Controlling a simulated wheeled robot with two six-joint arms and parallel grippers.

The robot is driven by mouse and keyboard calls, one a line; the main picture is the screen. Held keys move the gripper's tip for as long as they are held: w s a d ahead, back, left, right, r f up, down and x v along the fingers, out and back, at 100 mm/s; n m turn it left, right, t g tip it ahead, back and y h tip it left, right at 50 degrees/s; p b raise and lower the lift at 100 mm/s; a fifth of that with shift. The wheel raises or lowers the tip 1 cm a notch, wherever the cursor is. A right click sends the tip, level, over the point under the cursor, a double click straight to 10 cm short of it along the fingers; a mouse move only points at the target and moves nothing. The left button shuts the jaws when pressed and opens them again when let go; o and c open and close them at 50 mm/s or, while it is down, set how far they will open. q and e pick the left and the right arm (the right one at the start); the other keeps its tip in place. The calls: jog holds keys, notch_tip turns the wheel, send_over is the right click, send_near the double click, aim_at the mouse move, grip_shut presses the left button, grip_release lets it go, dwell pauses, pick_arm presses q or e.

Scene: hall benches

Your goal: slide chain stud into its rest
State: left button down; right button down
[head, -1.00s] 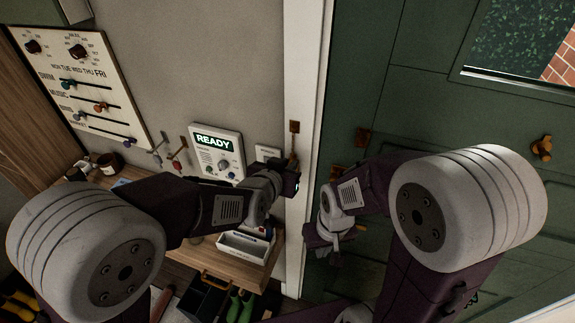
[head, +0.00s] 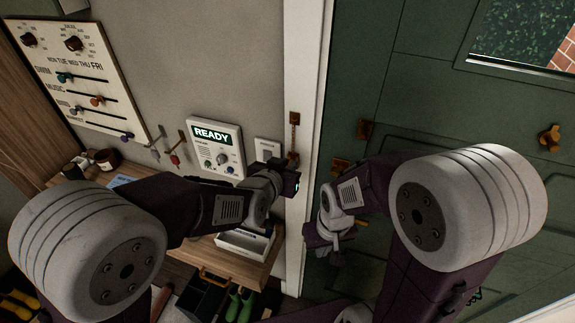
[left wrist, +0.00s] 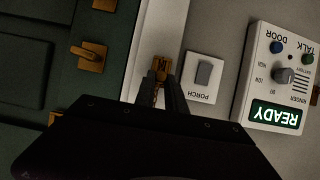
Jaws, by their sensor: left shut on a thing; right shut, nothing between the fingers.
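My left gripper (head: 294,182) is at the frame just below, shut on the chain's lower end. In the left wrist view the gripper (left wrist: 162,90) has its fingers around the chain, with a brass piece (left wrist: 160,66) at the tips. The stud is mostly hidden by the fingers. I cannot tell whether that brass piece is the stud or its rest. My right gripper (head: 322,240) is shut and empty, low in front of the green door.
Brass fittings (head: 364,129) sit on the green door (head: 420,110), with a latch (left wrist: 88,56) close by in the left wrist view. A porch switch (left wrist: 203,77) and the READY panel (head: 216,146) are beside the frame. A white tray (head: 244,245) stands on the bench below.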

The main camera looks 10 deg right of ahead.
pick_arm(q)
jog(key=shift+f+b, duration=0.65)
jog(key=shift+f, duration=0.2)
jog(key=c, duration=1.3)
grip_release()
jog(key=shift+s+r, duration=0.1)
jog(key=v, duration=0.9)
